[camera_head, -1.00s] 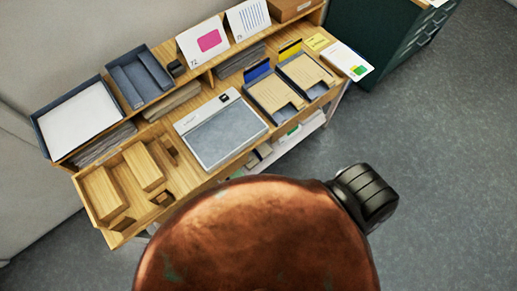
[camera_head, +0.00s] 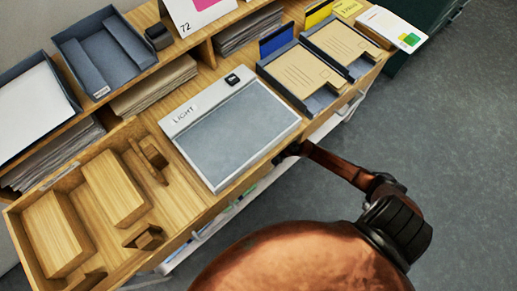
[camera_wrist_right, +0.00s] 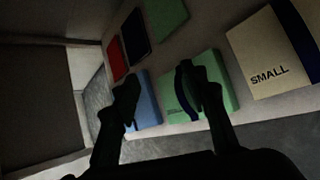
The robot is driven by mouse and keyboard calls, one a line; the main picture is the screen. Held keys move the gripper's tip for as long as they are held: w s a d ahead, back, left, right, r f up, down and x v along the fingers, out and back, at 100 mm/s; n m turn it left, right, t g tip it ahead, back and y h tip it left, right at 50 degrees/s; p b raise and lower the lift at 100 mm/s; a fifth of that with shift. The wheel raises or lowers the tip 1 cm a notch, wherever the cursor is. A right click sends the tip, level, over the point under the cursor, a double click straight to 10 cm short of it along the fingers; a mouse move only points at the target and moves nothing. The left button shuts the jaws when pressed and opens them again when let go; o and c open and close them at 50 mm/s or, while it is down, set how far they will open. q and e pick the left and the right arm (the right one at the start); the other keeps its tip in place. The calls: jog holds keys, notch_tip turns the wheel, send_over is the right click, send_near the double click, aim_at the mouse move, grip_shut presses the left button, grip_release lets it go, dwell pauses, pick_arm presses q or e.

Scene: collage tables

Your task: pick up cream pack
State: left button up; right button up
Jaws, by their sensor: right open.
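The cream pack (camera_wrist_right: 258,50), marked "SMALL" and with a dark blue band, lies at the upper right of the right wrist view. My right gripper (camera_wrist_right: 163,95) is open, with its two dark fingers left of the cream pack and apart from it in the picture. One finger overlaps a green pack (camera_wrist_right: 228,90) with a dark band; I cannot tell whether it touches. In the head view my right gripper (camera_head: 287,153) is at the desk's front edge, partly hidden by it. The cream pack cannot be made out there. My left gripper is not in view.
Blue (camera_wrist_right: 147,105), red (camera_wrist_right: 115,58) and navy (camera_wrist_right: 135,38) packs lie near the fingers. The wooden desk (camera_head: 195,212) overhangs a lower white shelf (camera_head: 262,187). A light pad (camera_head: 235,130) and card trays (camera_head: 300,75) stand on top. The floor (camera_head: 455,150) at right is clear.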

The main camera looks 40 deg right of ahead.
jog(key=d+f+n+g+h+b, duration=0.1)
jog(key=d+f+n, duration=0.1)
jog(key=d+f, duration=0.1)
jog(key=d+f+n+g+h+b, duration=0.1)
jog(key=d+f+n+h+b, duration=0.1)
jog(key=d, duration=0.3)
jog(key=d+f+n+g+h+b, duration=0.2)
jog(key=d+f+n, duration=0.2)
jog(key=shift+w+d+f, duration=0.15)
jog(key=shift+w+f, duration=0.25)
jog(key=shift+w+d+f+h+b, duration=0.2)
jog(key=shift+f+b, duration=0.1)
jog(key=shift+f, duration=0.25)
jog(key=shift+w+d+f+h+b, duration=0.15)
jog(key=shift+f+b, duration=0.15)
jog(key=shift+f, duration=0.45)
jog(key=b+x, duration=0.1)
jog(key=x, duration=0.1)
jog(key=b+x, duration=0.2)
jog(key=shift+d+f, duration=0.1)
jog(key=shift+d, duration=0.05)
jog(key=shift+w+f+b, duration=0.15)
jog(key=shift+f+b, duration=0.25)
jog(key=shift+b, duration=0.15)
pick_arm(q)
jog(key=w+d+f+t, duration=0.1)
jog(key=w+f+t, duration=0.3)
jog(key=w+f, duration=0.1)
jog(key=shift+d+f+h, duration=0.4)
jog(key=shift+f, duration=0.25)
